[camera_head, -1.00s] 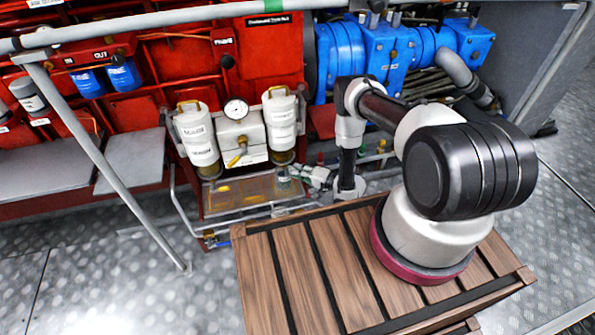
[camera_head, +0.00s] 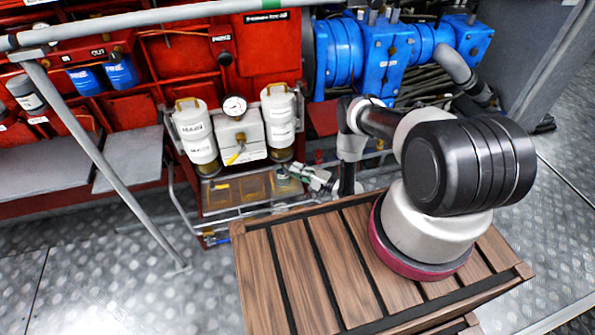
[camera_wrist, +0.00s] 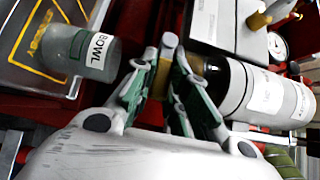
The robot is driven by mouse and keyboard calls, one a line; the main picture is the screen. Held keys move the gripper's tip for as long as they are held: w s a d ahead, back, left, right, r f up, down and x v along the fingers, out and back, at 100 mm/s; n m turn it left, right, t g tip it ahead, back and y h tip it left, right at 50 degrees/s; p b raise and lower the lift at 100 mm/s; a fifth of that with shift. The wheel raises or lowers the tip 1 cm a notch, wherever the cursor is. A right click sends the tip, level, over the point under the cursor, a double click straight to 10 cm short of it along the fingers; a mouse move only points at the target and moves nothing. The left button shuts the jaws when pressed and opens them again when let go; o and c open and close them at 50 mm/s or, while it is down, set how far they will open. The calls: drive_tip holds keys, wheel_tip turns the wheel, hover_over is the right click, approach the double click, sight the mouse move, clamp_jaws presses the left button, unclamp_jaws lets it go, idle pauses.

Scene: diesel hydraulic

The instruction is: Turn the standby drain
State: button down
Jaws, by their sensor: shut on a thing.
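A white canister (camera_head: 281,122) hangs at the right of a pair in the head view. In the wrist view this canister (camera_wrist: 262,90) lies sideways, with a dark lower end facing my fingers. My gripper (camera_head: 287,172) is just below it, reaching in from the right. In the wrist view its green-padded fingers (camera_wrist: 165,62) are closed around a small brass-coloured piece (camera_wrist: 160,80) in line with the canister's lower end, which appears to be the drain. Much of that piece is hidden by the fingers. A cup marked BOWL (camera_wrist: 92,53) is beside the left finger.
A clear-topped tray (camera_head: 235,190) with yellow markings lies below the canisters. The left canister (camera_head: 195,135), a gauge (camera_head: 234,107) and a yellow lever (camera_head: 237,156) are close by. A grey rail (camera_head: 110,165) slants at left. A slatted wooden platform (camera_head: 290,270) is in front.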

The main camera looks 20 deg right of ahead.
drive_tip(key=c, duration=1.4)
unclamp_jaws()
drive_tip(key=v, duration=1.2)
